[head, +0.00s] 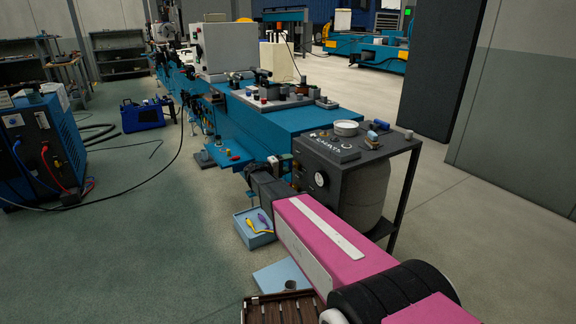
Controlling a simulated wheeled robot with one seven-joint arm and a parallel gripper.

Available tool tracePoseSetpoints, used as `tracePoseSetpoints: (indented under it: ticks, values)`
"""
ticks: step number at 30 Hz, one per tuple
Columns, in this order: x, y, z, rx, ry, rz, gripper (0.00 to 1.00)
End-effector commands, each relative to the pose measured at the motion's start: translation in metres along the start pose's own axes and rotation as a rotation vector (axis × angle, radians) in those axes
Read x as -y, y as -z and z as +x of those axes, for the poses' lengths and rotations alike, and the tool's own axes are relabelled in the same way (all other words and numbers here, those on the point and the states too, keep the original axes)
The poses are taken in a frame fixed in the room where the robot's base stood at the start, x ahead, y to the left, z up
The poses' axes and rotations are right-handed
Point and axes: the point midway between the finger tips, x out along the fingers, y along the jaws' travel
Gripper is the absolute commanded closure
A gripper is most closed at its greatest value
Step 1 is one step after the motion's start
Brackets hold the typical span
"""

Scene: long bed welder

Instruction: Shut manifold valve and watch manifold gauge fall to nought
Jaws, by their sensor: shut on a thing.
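My gripper (259,172) is at the near end of the blue machine bed, at the end of my pink arm. It is shut on a small part at the machine's end, which looks to be the manifold valve; my dark wrist hides most of it, so its handle angle cannot be told. A round white-faced gauge (320,179), which looks to be the manifold gauge, sits on the side of the dark cabinet to the right of my gripper. Its needle is too small to read.
The dark cabinet's top (335,146) holds small items, and a grey tank (366,194) stands beneath. A light-blue tray (241,229) with yellow and purple pieces is below my wrist. A blue welding unit (38,143) with cables stands left. The green floor between is mostly clear.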

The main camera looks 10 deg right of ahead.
Motion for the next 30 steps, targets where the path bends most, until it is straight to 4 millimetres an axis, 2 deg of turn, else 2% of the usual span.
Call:
tracePoseSetpoints:
  ticks: [9,23,24,25,26,30]
  values:
    - [0.0017,0.0017,-0.0005,0.000,0.002,-0.090,0.64]
    - [0.0019,0.0018,-0.0006,-0.001,0.002,-0.102,0.64]
    - [0.0019,0.0018,-0.0006,-0.001,0.002,-0.102,0.31]
    - [0.0019,0.0018,-0.0006,-0.001,0.002,-0.102,0.21]
    - [0.0018,0.0018,-0.0005,-0.001,0.002,-0.102,0.15]
    - [0.0015,0.0017,-0.0003,0.000,0.001,-0.100,0.15]
